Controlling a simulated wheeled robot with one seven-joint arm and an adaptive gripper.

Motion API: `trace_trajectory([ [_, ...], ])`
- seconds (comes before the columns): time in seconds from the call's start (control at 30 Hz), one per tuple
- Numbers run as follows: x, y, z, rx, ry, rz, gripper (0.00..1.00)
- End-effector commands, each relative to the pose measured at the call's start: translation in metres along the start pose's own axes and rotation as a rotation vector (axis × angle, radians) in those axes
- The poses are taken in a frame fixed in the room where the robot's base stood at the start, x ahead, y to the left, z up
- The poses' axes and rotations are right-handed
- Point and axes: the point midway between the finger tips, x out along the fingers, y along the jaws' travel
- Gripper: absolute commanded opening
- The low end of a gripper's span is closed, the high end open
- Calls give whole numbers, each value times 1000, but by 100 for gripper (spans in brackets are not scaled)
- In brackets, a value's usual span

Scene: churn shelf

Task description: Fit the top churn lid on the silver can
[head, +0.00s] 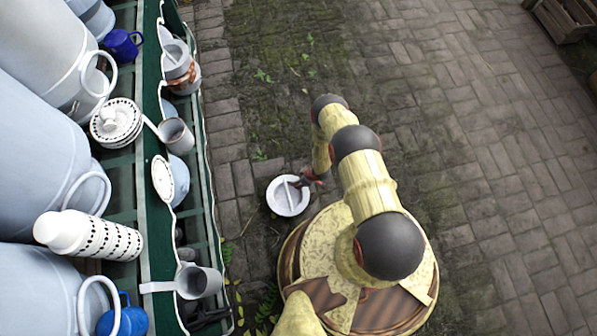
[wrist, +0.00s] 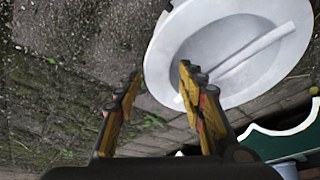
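The churn lid (head: 281,207) is a pale grey-white disc with a raised bar across it. My gripper (head: 310,179) is at its upper right edge in the head view. In the wrist view the lid (wrist: 245,45) fills the upper right, tilted, with its bar running diagonally. My gripper (wrist: 160,72) is open, with a clear gap between its fingers. The right finger overlaps the lid near the bar's lower end; I cannot tell whether they touch or what supports the lid. Several large pale grey-blue cans (head: 40,130) line the left; I cannot tell which is the silver can.
A green shelf (head: 157,225) carries a speckled container (head: 90,237), a stack of patterned dishes (head: 117,122), blue mugs (head: 122,45), and grey dippers (head: 178,136) along its edge. Brick paving (head: 480,150) to the right is clear. A wooden crate (head: 560,18) stands at the upper right.

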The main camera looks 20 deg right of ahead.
Motion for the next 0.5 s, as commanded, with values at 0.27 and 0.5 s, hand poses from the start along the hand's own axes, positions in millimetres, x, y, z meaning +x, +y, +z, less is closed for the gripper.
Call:
trace_trajectory([
  [0.27,-60,1,-3,4,0,2,40],
  [0.5,-99,1,-1,3,0,1,40],
])
